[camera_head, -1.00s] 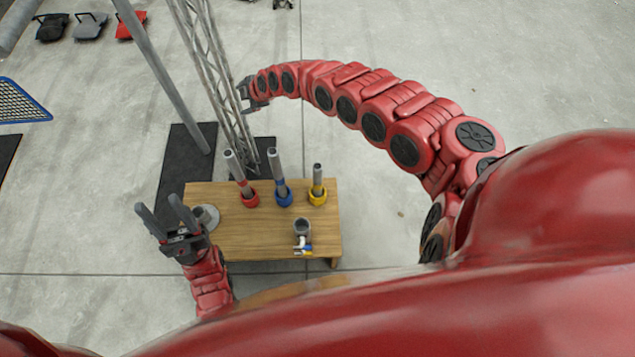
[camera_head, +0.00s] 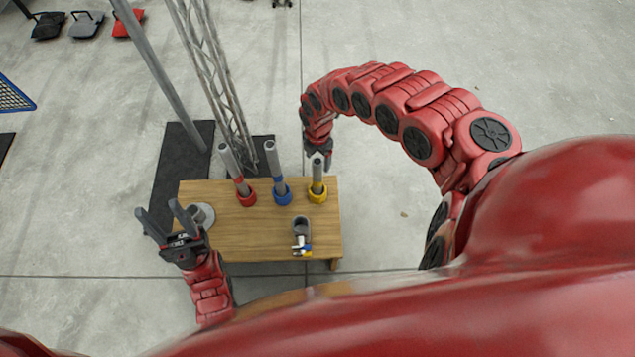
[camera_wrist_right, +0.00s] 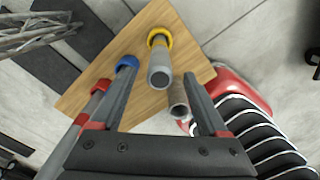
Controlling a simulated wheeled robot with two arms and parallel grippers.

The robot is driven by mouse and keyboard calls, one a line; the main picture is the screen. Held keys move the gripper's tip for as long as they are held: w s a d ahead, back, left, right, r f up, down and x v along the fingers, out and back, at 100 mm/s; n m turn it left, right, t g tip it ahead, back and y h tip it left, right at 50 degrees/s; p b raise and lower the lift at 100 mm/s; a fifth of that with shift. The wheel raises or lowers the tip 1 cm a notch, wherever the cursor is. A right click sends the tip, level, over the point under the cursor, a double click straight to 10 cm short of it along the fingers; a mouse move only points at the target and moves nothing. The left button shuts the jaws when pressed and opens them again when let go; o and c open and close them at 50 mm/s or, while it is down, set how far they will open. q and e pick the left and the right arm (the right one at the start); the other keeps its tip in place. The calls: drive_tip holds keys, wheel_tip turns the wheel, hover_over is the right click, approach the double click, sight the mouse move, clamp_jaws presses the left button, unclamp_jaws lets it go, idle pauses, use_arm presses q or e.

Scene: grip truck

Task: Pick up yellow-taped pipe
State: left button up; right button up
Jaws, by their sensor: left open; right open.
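The yellow-taped pipe (camera_head: 317,176) is a grey tube standing upright in a yellow ring holder (camera_head: 317,194) at the right of the wooden table (camera_head: 250,236). My right gripper (camera_head: 319,152) is open at the pipe's top end, partly overlapping it in the head view. In the right wrist view the pipe (camera_wrist_right: 161,60) shows end-on between the two open fingers, with the yellow ring beyond; I cannot tell whether they touch. My left gripper (camera_head: 160,220) is open and empty at the table's left edge, fingers pointing up.
A blue-taped pipe (camera_head: 273,168) and a red-taped pipe (camera_head: 233,170) stand in holders to the left. A lattice truss (camera_head: 215,85) rises behind.

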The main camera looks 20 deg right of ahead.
wheel_tip(320, 180, down, 6)
drive_tip(key=b, duration=0.1)
clamp_jaws()
idle(0.6)
idle(1.0)
